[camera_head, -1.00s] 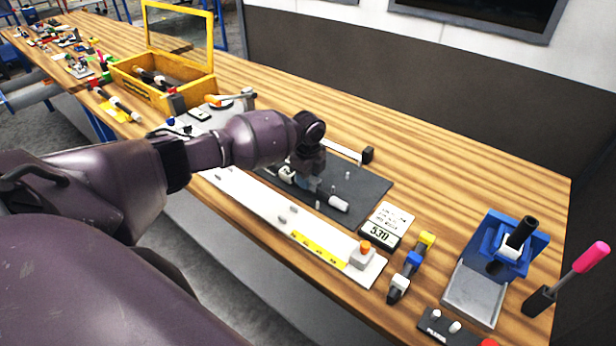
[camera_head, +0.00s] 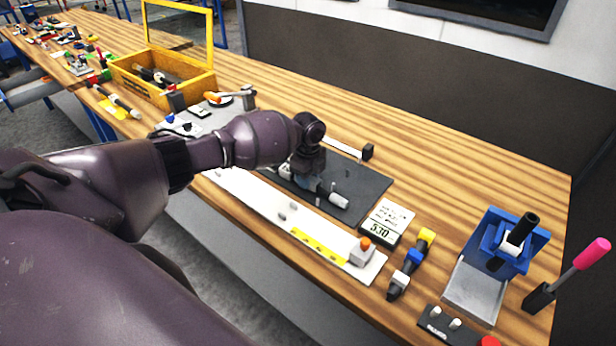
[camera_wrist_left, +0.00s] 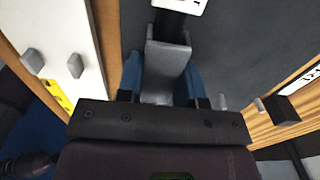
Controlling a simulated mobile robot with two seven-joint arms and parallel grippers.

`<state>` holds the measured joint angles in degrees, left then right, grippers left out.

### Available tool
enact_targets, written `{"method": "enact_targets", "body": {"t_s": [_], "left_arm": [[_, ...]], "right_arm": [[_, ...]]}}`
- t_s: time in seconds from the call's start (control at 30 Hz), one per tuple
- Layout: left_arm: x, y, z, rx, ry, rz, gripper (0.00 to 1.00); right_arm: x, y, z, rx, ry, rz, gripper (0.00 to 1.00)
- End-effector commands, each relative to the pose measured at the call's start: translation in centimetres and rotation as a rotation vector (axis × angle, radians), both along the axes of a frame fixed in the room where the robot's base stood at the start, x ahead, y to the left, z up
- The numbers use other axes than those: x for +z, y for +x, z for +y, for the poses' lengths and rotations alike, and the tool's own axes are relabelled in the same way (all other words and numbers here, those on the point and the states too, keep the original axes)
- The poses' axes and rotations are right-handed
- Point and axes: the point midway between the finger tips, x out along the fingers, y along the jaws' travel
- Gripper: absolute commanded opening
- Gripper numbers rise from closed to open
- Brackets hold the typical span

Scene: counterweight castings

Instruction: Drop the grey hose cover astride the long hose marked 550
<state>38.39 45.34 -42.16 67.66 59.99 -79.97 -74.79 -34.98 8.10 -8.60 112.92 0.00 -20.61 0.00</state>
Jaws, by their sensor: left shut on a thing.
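My left gripper (camera_head: 316,187) is over the dark mat in the head view, at the end of my arm. In the left wrist view its two blue fingers (camera_wrist_left: 160,88) are shut on the grey hose cover (camera_wrist_left: 166,62), a channel-shaped piece. A dark hose (camera_wrist_left: 172,27) with a white label shows just beyond the cover, in line with it. The label's marking is cut off and unreadable. In the head view a white cylindrical part (camera_head: 338,200) lies beside the fingertips. I cannot tell whether the cover touches the hose. My right gripper is not in view.
The dark mat (camera_head: 362,190) has small pegs. A white strip (camera_head: 245,190) runs along its front. A yellow box (camera_head: 190,92) is at the left.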

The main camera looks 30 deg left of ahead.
Motion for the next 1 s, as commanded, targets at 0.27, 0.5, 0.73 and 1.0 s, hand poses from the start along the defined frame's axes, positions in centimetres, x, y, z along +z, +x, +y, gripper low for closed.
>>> {"method": "enact_targets", "body": {"t_s": [0.27, 0.5, 0.73, 1.0], "left_arm": [[-0.37, 0.00, 0.00, 0.000, 0.000, 0.000, 0.21], [-0.66, 0.00, -0.01, 0.000, 0.000, 0.000, 0.21], [-0.94, 0.00, -0.03, 0.000, 0.000, 0.000, 0.21], [-1.01, 0.00, -0.03, -0.001, 0.000, 0.000, 0.60]], "right_arm": [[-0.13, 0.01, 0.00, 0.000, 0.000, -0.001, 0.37], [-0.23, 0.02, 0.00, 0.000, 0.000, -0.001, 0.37], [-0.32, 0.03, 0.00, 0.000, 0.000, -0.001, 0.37], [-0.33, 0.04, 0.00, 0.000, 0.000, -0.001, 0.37]]}}
